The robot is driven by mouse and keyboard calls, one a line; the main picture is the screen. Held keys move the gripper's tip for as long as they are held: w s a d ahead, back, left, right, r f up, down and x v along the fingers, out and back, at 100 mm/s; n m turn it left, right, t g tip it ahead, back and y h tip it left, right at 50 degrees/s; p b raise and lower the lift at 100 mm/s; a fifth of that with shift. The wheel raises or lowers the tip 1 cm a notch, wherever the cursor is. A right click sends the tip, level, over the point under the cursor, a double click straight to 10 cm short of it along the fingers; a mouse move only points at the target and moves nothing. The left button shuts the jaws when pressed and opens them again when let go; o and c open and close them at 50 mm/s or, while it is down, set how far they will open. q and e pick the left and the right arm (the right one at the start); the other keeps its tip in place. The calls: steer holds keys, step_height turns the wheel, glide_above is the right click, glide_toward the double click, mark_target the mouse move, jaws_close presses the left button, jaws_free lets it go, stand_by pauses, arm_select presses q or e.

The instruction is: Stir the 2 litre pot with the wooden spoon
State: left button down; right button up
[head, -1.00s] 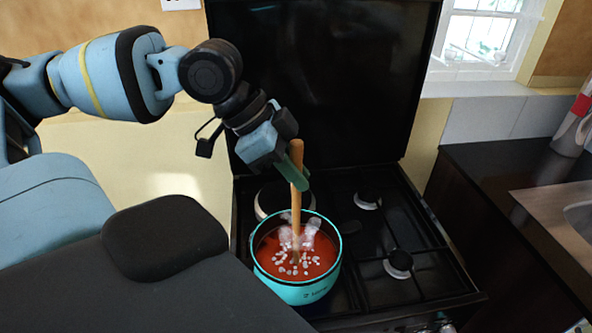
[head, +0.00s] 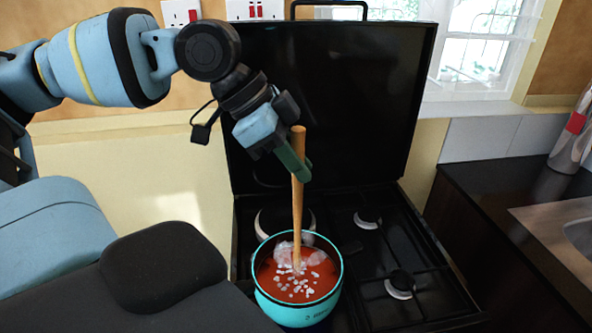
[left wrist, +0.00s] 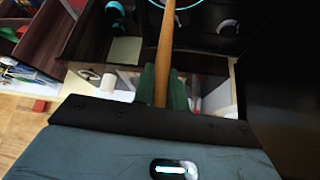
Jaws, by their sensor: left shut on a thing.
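The teal 2 litre pot (head: 299,312) stands on the front left part of the stove in the head view. It holds red-orange liquid with several pale bits floating in it. The wooden spoon (head: 297,215) stands nearly upright, its lower end in the liquid and hidden there. My left gripper (head: 300,170) is shut on the spoon's upper handle, above the pot. In the left wrist view the handle (left wrist: 165,60) runs up between the green fingers (left wrist: 163,88), and only a bit of the pot's rim shows at the top edge. My right gripper is not in view.
The black stove (head: 350,240) has bare burners to the right of and behind the pot. Its raised black lid (head: 340,100) stands behind my left gripper. A dark counter (head: 480,175) with a sink (head: 580,235) lies to the right.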

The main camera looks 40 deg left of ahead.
arm_select(q)
steer(key=shift+r, duration=1.6)
steer(key=shift+r+p, duration=0.4)
steer(key=shift+r, duration=2.1)
